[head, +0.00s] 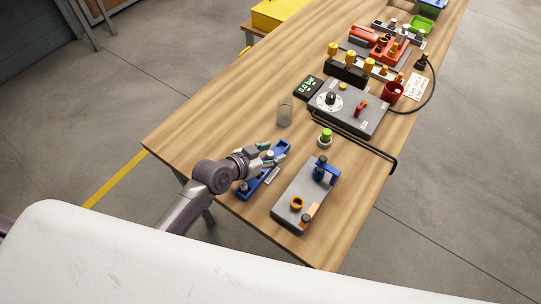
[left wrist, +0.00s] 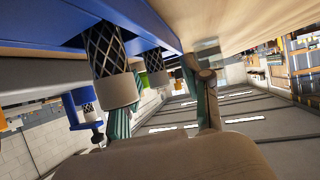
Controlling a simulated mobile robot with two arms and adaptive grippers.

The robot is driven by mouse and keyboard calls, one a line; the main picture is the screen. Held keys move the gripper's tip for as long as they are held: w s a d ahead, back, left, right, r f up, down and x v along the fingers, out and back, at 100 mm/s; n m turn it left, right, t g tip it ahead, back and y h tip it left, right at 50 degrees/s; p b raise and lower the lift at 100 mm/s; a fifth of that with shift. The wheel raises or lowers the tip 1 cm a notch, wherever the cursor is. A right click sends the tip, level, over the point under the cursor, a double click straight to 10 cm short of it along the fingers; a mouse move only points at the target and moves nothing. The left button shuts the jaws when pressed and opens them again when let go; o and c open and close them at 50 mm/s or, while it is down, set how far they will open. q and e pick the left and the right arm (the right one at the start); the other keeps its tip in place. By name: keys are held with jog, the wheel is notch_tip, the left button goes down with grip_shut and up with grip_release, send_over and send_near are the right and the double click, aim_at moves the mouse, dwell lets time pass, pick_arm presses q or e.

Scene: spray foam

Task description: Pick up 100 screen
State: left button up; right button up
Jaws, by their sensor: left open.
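A blue rack (head: 263,185) lies near the front left edge of the table, with an unreadable pale label and small capped cylinders, which may be the screens. One cylinder (head: 243,188) stands at its near end. Another pale top (head: 269,155) shows at its far end, beside my left gripper (head: 272,154). The left gripper is open, its teal fingers low over the rack's far end. In the left wrist view, which looks upside down, a dark mesh cylinder with a beige cap (left wrist: 119,90) is close by the fingers. I cannot tell which screen is the 100.
A grey block (head: 291,212) with a blue clamp stands right of the rack. A green-topped piece (head: 325,138) and a clear glass (head: 285,112) stand beyond. A grey control box (head: 365,123) with a bent black bar lies farther back. Bare wood is left of the glass.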

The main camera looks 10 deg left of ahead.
pick_arm(q)
jog(key=shift+c, duration=0.4)
grip_shut()
